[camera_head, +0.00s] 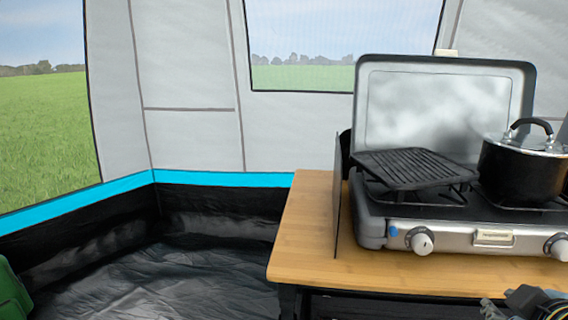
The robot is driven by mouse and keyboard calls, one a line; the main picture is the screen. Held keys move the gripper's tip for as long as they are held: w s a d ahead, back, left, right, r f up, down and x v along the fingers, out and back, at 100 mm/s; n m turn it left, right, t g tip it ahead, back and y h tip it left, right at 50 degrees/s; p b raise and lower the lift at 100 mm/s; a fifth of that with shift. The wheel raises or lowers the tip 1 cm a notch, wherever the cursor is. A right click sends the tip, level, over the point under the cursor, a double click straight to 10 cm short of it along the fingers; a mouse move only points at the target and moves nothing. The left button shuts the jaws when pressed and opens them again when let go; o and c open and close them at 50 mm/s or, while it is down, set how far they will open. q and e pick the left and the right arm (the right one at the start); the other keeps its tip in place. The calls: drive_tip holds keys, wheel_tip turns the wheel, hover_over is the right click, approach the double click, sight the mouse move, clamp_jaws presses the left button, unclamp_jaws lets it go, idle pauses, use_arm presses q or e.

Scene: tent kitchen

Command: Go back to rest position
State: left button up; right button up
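My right gripper (492,309) shows only in part at the bottom right corner, dark grey with some cables behind it. It is low, in front of the wooden table's front edge, and appears empty in the part that shows. My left gripper is not in view.
A wooden table (310,250) stands at the right. On it is a camping stove (470,238) with its lid up, a black grill plate (415,167) and a lidded black pot (521,172). A green object (12,293) is at lower left. The dark tent floor (160,285) between is clear.

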drive_tip(key=s+a+f+m+g+y, duration=0.2)
drive_tip(key=s+a+g, duration=0.1)
drive_tip(key=s, duration=0.5)
drive_tip(key=s+a+f+m+g+y, duration=0.2)
drive_tip(key=s+a+f+m+g, duration=0.15)
drive_tip(key=s, duration=0.55)
drive_tip(key=s+d+f+g, duration=0.1)
drive_tip(key=d+f, duration=0.1)
drive_tip(key=f, duration=1.1)
drive_tip(key=s+d+f+g, duration=0.1)
drive_tip(key=f, duration=1.1)
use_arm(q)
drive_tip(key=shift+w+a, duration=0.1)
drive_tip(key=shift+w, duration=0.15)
use_arm(e)
drive_tip(key=s+d+f, duration=0.1)
drive_tip(key=s+f, duration=1.5)
drive_tip(key=s, duration=0.1)
drive_tip(key=shift+s+g, duration=0.35)
drive_tip(key=shift+g, duration=0.1)
